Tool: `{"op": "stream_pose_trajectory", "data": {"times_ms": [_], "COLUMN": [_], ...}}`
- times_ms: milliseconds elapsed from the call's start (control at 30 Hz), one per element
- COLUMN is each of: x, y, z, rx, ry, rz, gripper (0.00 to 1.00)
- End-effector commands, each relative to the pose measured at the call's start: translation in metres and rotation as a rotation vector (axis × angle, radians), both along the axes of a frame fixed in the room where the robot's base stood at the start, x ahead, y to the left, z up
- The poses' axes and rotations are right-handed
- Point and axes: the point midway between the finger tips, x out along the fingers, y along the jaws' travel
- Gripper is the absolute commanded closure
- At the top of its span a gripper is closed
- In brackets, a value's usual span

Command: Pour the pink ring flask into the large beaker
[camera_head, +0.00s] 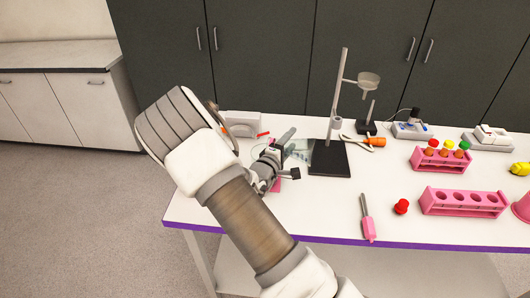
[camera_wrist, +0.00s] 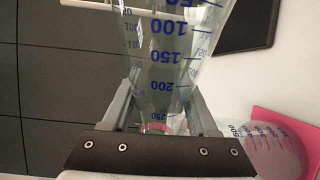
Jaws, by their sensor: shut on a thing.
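My gripper (camera_wrist: 162,108) is shut on a clear conical flask (camera_wrist: 165,60) with blue graduations. It grips the narrow end, where a little pink (camera_wrist: 154,128) shows, and the wide end points away from the gripper. The flask seems tipped well over toward its side; any liquid in it is hard to make out. A clear beaker (camera_wrist: 268,145) with blue marks stands at the lower right of the wrist view, beside the flask's narrow end, by a pink patch (camera_wrist: 285,122). In the head view my gripper (camera_head: 277,152) is over the table's left part, and my arm hides much there.
A retort stand with a black base (camera_head: 330,160) stands just right of my gripper. Pink racks (camera_head: 463,203), a red object (camera_head: 401,207) and a pink-ended tool (camera_head: 367,220) lie on the right. Dark cabinets (camera_head: 270,50) stand behind the table.

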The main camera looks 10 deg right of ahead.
Motion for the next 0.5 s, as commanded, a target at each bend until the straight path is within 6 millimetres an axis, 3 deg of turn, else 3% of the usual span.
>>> {"op": "stream_pose_trajectory", "data": {"times_ms": [167, 500], "x": [-0.003, -0.005], "y": [-0.005, -0.008], "z": [0.000, -0.005], "rx": [0.206, 0.240], "ry": [-0.134, -0.156], "rz": [-0.004, -0.001], "gripper": [1.00, 1.00]}}
